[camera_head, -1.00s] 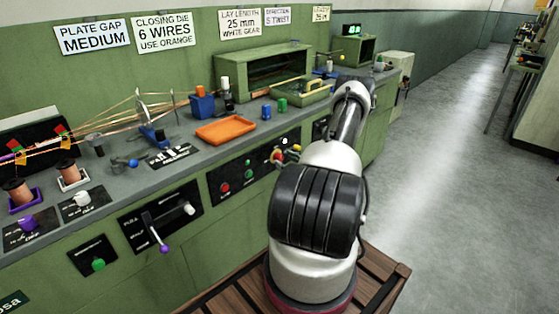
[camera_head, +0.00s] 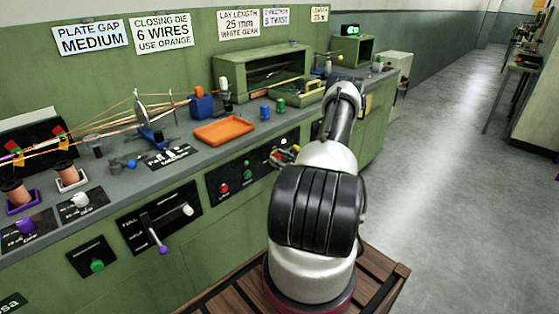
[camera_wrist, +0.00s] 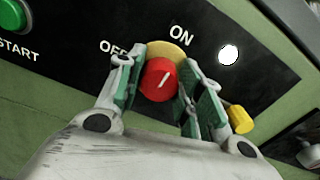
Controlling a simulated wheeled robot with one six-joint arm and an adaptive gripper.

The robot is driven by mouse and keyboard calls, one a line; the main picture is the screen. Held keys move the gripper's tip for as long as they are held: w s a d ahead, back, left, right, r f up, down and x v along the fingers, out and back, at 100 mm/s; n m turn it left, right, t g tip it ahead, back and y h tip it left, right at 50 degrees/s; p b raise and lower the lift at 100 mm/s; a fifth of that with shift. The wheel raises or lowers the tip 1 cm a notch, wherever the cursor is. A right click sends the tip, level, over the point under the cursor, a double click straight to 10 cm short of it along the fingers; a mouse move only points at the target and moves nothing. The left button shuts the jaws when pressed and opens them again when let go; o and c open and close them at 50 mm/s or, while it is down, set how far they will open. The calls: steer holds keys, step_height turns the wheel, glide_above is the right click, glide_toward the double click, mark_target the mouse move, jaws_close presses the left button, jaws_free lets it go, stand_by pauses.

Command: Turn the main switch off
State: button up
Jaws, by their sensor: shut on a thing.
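The main switch is a red round knob (camera_wrist: 158,80) on a yellow disc (camera_wrist: 166,52), set in a black panel and seen in the wrist view. Its white pointer line tilts up and right, toward the ON label (camera_wrist: 181,32). The OFF label (camera_wrist: 113,47) is to its left. My gripper (camera_wrist: 160,92) is shut on the knob, with one green-padded finger on each side. In the head view my gripper (camera_head: 286,156) is at the black panel on the green cabinet front, and my arm and gripper hide much of the switch.
A lit white lamp (camera_wrist: 229,55) is right of the switch. A yellow part (camera_wrist: 240,119) sits close to the right finger. A green START button (camera_wrist: 14,15) is at upper left. The bench above holds an orange tray (camera_head: 224,131). The aisle floor (camera_head: 450,190) at right is clear.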

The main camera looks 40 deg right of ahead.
steer(key=n, duration=0.4)
steer(key=shift+n, duration=0.4)
steer(key=n, duration=0.4)
steer(key=shift+a+f+n, duration=0.1)
steer(key=shift+n, duration=0.2)
steer(key=n, duration=0.4)
steer(key=shift+f+n, duration=0.1)
steer(key=shift+n, duration=2.2)
steer(key=shift+s, duration=0.1)
steer(key=o, duration=1)
steer(key=s, duration=1.2)
steer(key=shift+d, duration=0.45)
